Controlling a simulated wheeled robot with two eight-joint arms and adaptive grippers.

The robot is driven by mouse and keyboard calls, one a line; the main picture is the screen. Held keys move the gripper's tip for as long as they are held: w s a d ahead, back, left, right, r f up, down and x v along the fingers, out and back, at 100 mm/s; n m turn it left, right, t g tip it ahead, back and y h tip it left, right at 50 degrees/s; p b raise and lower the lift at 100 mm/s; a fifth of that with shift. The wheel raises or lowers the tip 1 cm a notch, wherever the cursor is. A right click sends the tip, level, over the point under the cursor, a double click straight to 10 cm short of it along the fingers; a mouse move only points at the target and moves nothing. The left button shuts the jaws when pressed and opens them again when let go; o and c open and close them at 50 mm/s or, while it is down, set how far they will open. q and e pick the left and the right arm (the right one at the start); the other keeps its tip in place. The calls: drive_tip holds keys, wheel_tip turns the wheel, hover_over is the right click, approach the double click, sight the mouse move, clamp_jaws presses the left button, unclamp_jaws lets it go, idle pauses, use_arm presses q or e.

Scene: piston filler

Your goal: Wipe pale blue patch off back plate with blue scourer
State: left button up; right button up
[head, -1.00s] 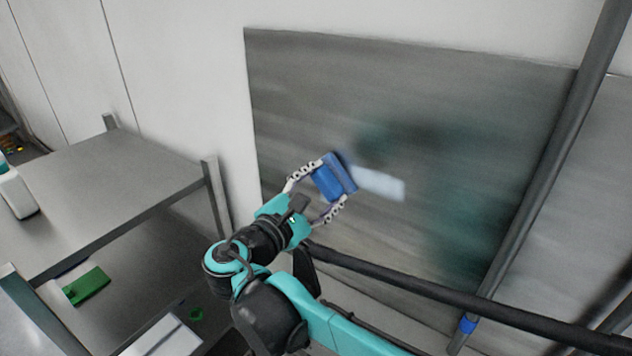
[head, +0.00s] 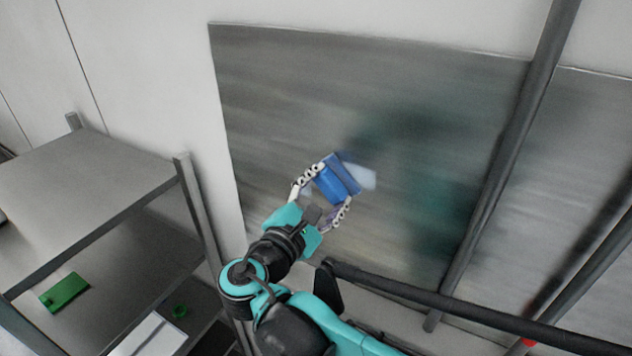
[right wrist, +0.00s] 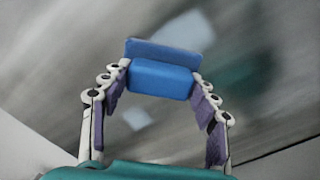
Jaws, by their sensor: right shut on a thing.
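The back plate (head: 290,90) is a large grey brushed-metal sheet standing against the wall. My right gripper (head: 332,186) is shut on the blue scourer (head: 336,181), which has a block-like body and a flatter pad facing the plate. The scourer is at or very near the plate; exact contact cannot be told. The pale blue patch (head: 360,175) shows just right of the scourer, partly hidden by it. In the right wrist view the patch (right wrist: 185,28) shows beyond the scourer (right wrist: 160,78), and a small pale spot (right wrist: 137,118) shows between the fingers. My left gripper is out of view.
A dark slanted post (head: 510,150) stands at the right. A metal shelf unit (head: 90,190) is at the left, with a green item (head: 65,292) on its lower shelf.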

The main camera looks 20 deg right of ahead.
sight(355, 187)
drive_tip(key=shift+s+d, duration=0.3)
drive_tip(key=shift+s, duration=0.1)
drive_tip(key=shift+s+d+p, duration=0.6)
drive_tip(key=shift+s+p, duration=0.1)
drive_tip(key=shift+s+d, duration=0.45)
drive_tip(key=shift+s, duration=0.2)
drive_tip(key=shift+s+d+r+p, duration=0.1)
drive_tip(key=shift+s+d+p, duration=0.4)
drive_tip(key=shift+p, duration=0.4)
drive_tip(key=shift+s+d, duration=0.2)
drive_tip(key=shift+s, duration=0.2)
drive_tip(key=shift+s+d, duration=0.45)
drive_tip(key=shift+s, duration=0.1)
drive_tip(key=shift+w+a, duration=0.15)
drive_tip(key=shift+a, duration=0.1)
